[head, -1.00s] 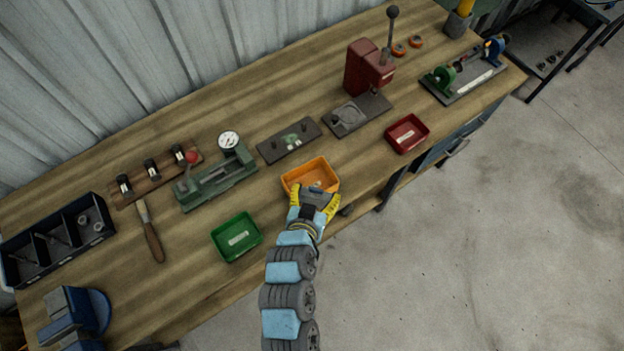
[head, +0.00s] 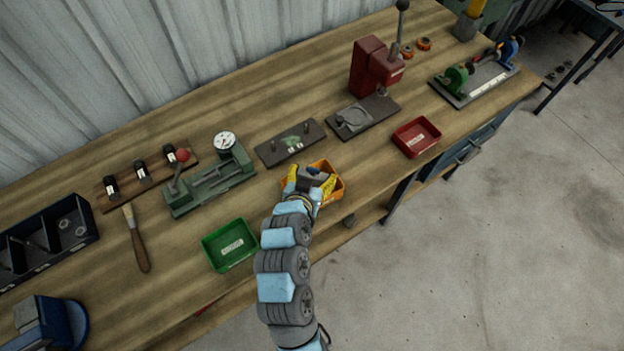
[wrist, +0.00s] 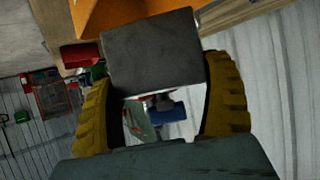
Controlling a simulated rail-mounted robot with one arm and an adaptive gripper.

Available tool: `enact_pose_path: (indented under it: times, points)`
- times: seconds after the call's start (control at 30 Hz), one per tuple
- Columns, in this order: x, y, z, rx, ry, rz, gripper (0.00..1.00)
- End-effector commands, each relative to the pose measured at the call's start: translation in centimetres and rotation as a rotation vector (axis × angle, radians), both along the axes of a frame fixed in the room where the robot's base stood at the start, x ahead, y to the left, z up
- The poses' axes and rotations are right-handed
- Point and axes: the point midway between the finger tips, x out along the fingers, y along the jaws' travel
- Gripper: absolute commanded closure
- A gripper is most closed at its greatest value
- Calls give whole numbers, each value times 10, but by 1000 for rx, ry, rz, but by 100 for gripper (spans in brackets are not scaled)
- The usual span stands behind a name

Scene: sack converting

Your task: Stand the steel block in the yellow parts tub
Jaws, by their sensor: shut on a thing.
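The yellow parts tub (head: 338,187) looks orange-yellow and stands near the front edge of the bench, partly hidden by my gripper. My gripper (head: 310,181) is over the tub's left part in the head view. In the wrist view, the yellow fingers of my gripper (wrist: 160,88) are shut on the dark grey steel block (wrist: 152,50), one on each side. The tub's orange wall (wrist: 115,12) shows just past the block's far end. I cannot tell whether the block touches the tub or its floor.
A green tray (head: 229,246) lies to the left of the tub and a red tray (head: 416,138) to the right. A dark plate with pins (head: 290,143) lies behind the tub. A green fixture with a dial (head: 210,182) and a red press (head: 372,70) stand further back.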

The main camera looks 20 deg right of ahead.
Motion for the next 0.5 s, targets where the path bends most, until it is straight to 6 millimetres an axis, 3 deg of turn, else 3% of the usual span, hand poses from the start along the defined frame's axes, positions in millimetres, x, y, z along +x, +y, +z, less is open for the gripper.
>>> enact_pose_path:
  times: [0.37, 0.5]
  points:
    - [12, -4, -15, -2, 1, 0, 58]
    - [12, -4, -34, -3, 1, 1, 58]
